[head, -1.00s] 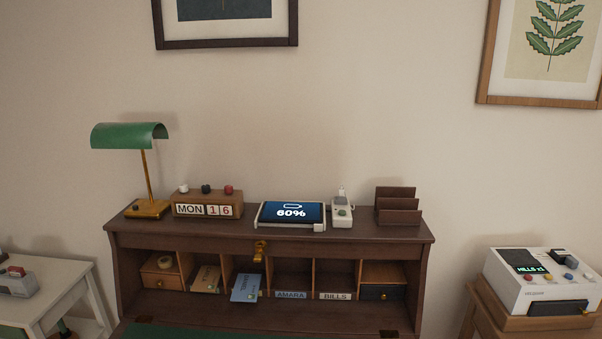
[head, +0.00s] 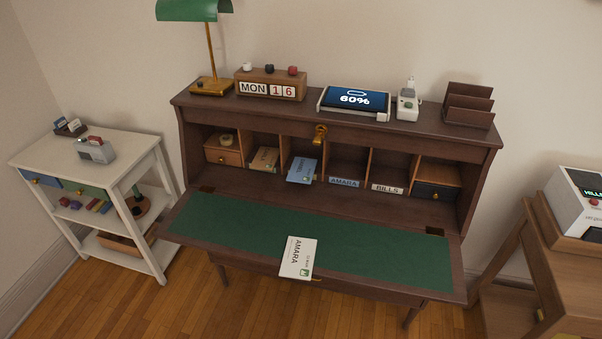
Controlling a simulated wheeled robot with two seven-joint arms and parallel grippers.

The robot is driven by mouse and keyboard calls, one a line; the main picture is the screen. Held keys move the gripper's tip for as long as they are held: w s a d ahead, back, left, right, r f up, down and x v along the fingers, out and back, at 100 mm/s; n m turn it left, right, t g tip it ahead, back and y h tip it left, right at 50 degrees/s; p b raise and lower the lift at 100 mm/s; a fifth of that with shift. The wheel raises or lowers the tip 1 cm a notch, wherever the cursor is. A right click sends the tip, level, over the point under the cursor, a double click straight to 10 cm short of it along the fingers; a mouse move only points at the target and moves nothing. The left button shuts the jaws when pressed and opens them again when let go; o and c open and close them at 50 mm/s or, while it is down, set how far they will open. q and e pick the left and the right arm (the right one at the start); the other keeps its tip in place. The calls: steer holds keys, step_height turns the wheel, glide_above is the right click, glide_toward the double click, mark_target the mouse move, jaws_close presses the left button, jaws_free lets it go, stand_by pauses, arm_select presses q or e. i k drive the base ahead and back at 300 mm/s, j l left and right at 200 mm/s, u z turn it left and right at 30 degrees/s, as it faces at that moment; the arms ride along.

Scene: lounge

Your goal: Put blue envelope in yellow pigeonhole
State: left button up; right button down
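A blue envelope (head: 302,171) leans out of a pigeonhole in the open writing desk, left of the slot labelled AMARA. A tan envelope (head: 264,159) sits in the pigeonhole to its left. The row of pigeonholes (head: 347,163) is dark wood inside; I cannot make out a clearly yellow one. A white card (head: 298,257) marked AMARA lies on the front edge of the green desk top. Neither of my grippers shows.
The green writing surface (head: 370,250) is otherwise bare. A white side table (head: 120,148) stands at the left, and a wooden stand (head: 520,250) with a white machine (head: 578,205) at the right. A lamp (head: 210,60), calendar, tablet and letter rack line the desk's top shelf.

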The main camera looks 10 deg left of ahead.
mark_target(302, 171)
steer(key=i+j, duration=0.1)
steer(key=j, duration=0.65)
steer(key=i+j+z, duration=0.1)
steer(key=j, duration=1.4)
steer(key=i+z, duration=0.05)
